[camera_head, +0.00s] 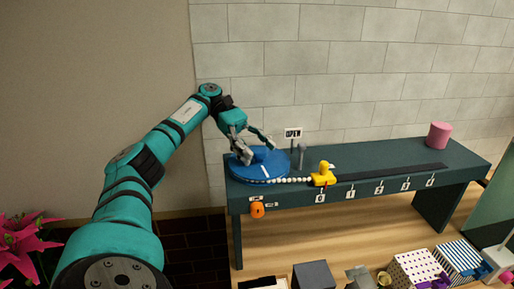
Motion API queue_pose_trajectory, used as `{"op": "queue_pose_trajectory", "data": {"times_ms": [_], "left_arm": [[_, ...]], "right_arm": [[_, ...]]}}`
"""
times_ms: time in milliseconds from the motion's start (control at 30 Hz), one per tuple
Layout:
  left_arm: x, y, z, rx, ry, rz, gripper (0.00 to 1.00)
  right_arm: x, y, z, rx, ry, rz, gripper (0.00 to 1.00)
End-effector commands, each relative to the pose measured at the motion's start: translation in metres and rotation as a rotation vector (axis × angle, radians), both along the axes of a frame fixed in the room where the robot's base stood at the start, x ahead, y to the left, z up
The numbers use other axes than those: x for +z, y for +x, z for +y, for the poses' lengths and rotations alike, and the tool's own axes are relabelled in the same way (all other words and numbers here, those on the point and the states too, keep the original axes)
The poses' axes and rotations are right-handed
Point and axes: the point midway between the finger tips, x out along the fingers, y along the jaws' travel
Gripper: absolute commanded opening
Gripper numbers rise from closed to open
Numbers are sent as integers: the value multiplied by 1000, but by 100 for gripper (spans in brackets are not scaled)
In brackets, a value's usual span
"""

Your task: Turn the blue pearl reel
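The blue pearl reel (259,172) lies flat at the left end of the dark green bench and bears a white line. A white pearl string (293,180) runs from it to a yellow duck (323,175), which stands by the plate marked 0. My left gripper (258,153) is over the reel with its two fingers spread apart. One finger hangs close to the reel's top; I cannot tell whether it touches. The middle of the reel is partly hidden by the gripper. My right gripper is not in view.
A dark track (390,172) runs right from the duck along numbered plates. An OPEN sign (293,133) and a grey post (302,155) stand behind the reel. An orange knob (257,210) is on the bench's front. A pink cylinder (438,135) stands far right; gift boxes (416,268) sit below.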

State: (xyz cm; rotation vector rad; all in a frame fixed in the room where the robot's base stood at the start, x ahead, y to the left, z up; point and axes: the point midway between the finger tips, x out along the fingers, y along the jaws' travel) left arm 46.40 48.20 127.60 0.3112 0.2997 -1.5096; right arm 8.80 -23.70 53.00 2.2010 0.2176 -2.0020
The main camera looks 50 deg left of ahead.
Motion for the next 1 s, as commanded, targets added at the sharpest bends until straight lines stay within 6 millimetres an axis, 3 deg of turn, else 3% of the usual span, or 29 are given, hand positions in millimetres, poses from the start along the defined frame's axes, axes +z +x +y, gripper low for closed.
{"op": "queue_pose_trajectory", "data": {"times_ms": [267, 1000], "left_arm": [[4, 0, 0, -2, 2, 1, 63], [79, 0, 0, 0, 1, -2, 63]], "right_arm": [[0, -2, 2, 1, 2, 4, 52], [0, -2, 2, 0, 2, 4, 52]]}}
